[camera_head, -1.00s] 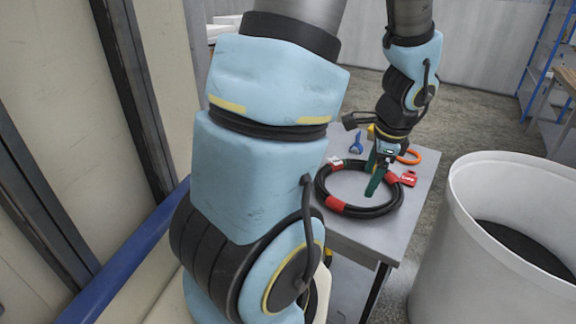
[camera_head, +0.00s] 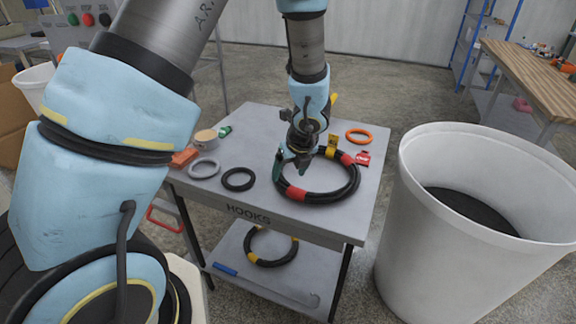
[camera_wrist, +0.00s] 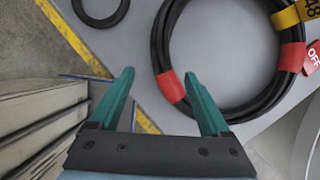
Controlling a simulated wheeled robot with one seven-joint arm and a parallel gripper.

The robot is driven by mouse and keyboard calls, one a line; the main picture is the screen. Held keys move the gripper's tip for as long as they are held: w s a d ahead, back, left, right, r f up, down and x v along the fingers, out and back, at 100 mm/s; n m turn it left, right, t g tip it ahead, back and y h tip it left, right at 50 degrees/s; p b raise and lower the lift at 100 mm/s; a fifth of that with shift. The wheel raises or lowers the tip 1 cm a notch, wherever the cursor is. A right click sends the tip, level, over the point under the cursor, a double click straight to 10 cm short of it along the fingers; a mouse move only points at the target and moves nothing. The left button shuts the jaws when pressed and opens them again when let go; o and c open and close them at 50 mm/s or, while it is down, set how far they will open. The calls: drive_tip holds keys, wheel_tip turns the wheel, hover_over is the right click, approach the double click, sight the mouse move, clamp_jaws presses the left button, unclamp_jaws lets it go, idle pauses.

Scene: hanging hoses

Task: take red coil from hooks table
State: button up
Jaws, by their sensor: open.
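The red coil is a black hose ring with red bands (camera_head: 325,197). It lies flat on the grey table marked HOOKS (camera_head: 230,195), toward its right side. In the wrist view the coil (camera_wrist: 173,87) shows at upper right, with red bands and a yellow tag. My gripper (camera_head: 290,163) is over the coil's left side in the head view, open with green fingers apart. In the wrist view my gripper (camera_wrist: 160,73) has its right fingertip overlapping the coil's lower-left rim; the left finger is outside the ring. Whether the fingertip touches the coil cannot be told.
A small black ring (camera_head: 238,179), a grey ring (camera_head: 204,168), an orange ring (camera_head: 358,135) and a red tag (camera_head: 363,158) lie on the table. A yellow-banded coil (camera_head: 270,246) is on the lower shelf. A large white bin (camera_head: 425,200) stands close at right.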

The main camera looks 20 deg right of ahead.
sight(286, 183)
drive_tip(key=b+x, duration=0.1)
drive_tip(key=x, duration=0.5)
drive_tip(key=shift+w+f, duration=0.1)
drive_tip(key=shift+f, duration=0.2)
drive_tip(key=shift+c, duration=0.3)
clamp_jaws()
idle(0.7)
idle(0.7)
idle(1.3)
